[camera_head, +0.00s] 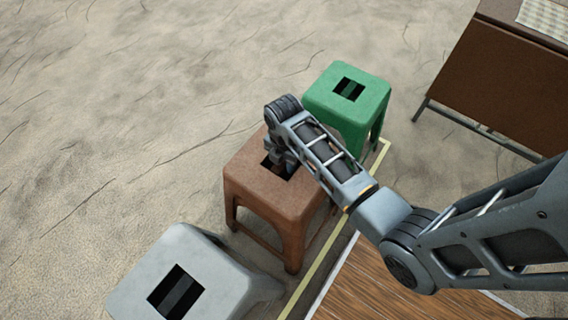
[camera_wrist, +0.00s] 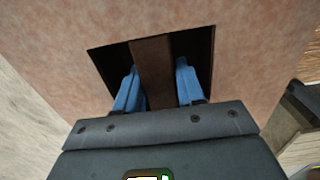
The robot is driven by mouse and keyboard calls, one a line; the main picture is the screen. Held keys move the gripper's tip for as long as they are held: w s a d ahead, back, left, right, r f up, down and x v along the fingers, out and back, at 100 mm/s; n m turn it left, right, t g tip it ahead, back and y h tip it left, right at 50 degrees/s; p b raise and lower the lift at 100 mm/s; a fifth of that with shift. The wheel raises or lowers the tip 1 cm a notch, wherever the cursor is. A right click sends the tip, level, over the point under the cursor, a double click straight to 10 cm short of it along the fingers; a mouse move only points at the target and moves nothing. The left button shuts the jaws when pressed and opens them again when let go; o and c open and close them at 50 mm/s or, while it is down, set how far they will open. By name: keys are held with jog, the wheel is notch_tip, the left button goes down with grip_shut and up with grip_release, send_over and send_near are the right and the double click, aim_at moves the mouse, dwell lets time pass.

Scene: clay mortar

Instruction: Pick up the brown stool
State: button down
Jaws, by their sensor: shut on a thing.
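The brown stool (camera_head: 260,190) stands upright on the floor in the middle of the head view, between two other stools. Its seat has a square opening with a bar across it. My gripper (camera_head: 279,166) reaches down into that opening from above. In the wrist view the brown seat (camera_wrist: 240,50) fills most of the picture. The two blue fingers of my gripper (camera_wrist: 158,88) stand in the opening on either side of the brown bar (camera_wrist: 153,70), shut on it. The fingertips are partly hidden in the dark opening.
A green stool (camera_head: 375,98) stands just behind and right of the brown one. A grey stool (camera_head: 215,270) stands close in front at left. A brown table (camera_head: 490,75) is at upper right. A wooden surface (camera_head: 390,290) lies at lower right. The floor at left is clear.

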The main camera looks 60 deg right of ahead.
notch_tip(320, 180, up, 18)
jog(key=p, duration=0.3)
jog(key=shift+f+p, duration=0.15)
jog(key=shift+p, duration=0.15)
